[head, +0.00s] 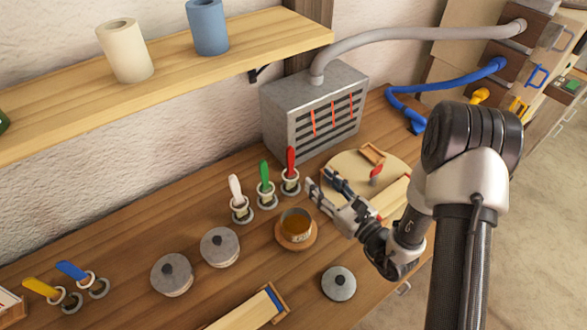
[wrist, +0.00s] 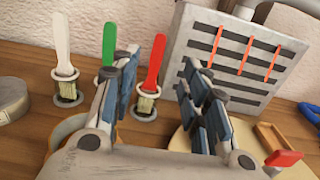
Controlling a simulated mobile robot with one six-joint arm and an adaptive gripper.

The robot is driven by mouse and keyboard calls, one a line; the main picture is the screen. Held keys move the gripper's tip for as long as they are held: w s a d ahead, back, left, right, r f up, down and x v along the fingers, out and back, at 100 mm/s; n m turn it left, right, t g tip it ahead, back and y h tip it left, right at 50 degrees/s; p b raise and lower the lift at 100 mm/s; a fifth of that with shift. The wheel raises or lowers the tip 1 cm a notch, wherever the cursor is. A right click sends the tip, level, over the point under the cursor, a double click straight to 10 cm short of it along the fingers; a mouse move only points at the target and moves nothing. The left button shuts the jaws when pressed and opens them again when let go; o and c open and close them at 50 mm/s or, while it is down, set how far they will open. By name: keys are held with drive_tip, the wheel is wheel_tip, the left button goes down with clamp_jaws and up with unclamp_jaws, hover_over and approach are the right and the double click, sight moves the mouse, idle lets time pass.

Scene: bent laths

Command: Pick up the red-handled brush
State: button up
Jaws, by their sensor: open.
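The red-handled brush (head: 291,162) stands upright, bristles down, in a small ring holder on the bench. It is the rightmost of three brushes, beside the green-handled brush (head: 264,172) and the white-handled brush (head: 236,190). In the wrist view the red handle (wrist: 155,60) shows just behind the left finger, and its bristles show below. My gripper (head: 318,180) is open and empty, to the right of the red-handled brush and apart from it. In the wrist view its two fingers (wrist: 165,90) point toward the grey vented box.
The grey vented box (head: 290,105) stands behind the brushes. A pot of brown liquid (head: 295,226) sits in front of them. A round board (head: 345,165) with a red-handled item (head: 376,171) lies to the right. Two lidded tins (head: 220,246) are at left. A shelf (head: 180,75) overhangs the back.

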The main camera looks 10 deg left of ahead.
drive_tip(key=b, duration=0.1)
approach(291, 151)
drive_tip(key=x, duration=0.5)
drive_tip(key=shift+w+a+f, duration=0.1)
drive_tip(key=shift+f, duration=0.3)
drive_tip(key=shift+r+b+x, duration=0.15)
drive_tip(key=shift+b+x, duration=0.15)
drive_tip(key=shift+x, duration=1.05)
drive_tip(key=shift+r+b+x, duration=0.15)
drive_tip(key=shift+b+x, duration=0.1)
drive_tip(key=shift+x, duration=1.1)
clamp_jaws()
